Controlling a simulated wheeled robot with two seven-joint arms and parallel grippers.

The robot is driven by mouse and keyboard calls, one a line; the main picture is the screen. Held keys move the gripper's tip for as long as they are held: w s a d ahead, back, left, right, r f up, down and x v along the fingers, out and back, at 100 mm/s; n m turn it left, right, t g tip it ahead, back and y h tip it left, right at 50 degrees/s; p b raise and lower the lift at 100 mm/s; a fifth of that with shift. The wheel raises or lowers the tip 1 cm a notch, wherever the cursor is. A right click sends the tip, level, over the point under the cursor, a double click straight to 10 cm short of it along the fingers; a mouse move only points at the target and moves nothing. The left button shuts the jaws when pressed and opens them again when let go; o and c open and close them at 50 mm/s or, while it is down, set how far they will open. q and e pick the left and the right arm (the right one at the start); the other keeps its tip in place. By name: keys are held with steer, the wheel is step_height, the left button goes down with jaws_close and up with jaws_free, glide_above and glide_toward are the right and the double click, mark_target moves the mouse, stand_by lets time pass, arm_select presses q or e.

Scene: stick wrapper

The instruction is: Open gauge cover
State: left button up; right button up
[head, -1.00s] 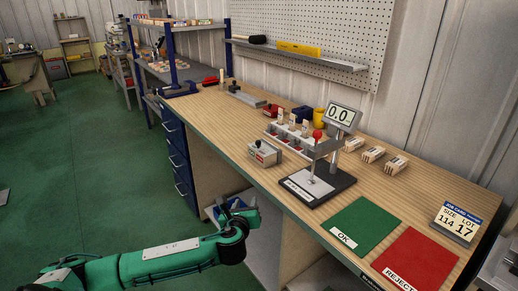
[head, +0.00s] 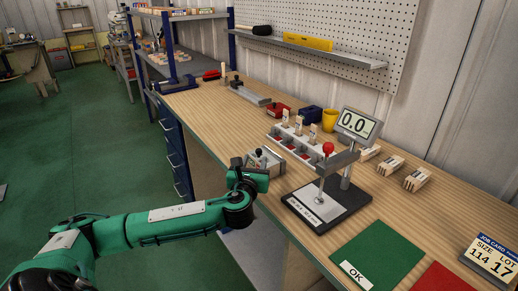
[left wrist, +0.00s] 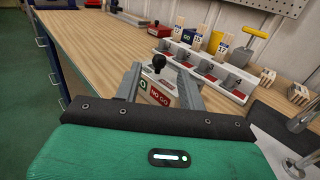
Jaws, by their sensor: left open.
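A small grey gauge box (head: 268,160) with a dark knob on top sits near the front edge of the bench. In the left wrist view the gauge box (left wrist: 157,93) shows its black ball knob and a red "NO GO" label on its front. Its lid appears to be down. My left gripper (head: 246,168) is at the bench's front edge, just beside the box. In the left wrist view the open fingers of my left gripper (left wrist: 160,84) appear on either side of the box; whether they touch it I cannot tell. My right gripper is out of view.
A grey rack (head: 298,145) with tagged slots stands behind the box. A dial stand (head: 322,195) with a red knob and a "0.0" display is to the right. A green OK mat (head: 378,252) lies in front. Wooden blocks (head: 390,165) lie at the back right.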

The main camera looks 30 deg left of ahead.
mark_target(258, 152)
arm_select(q)
steer(key=x, duration=0.6)
steer(key=shift+w+a, duration=0.15)
steer(key=shift+w, duration=0.1)
steer(key=shift+w+a, duration=0.1)
steer(key=shift+w, duration=0.25)
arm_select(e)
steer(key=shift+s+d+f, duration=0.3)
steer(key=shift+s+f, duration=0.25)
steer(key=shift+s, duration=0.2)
arm_select(q)
steer(key=shift+c, duration=0.4)
jaws_close()
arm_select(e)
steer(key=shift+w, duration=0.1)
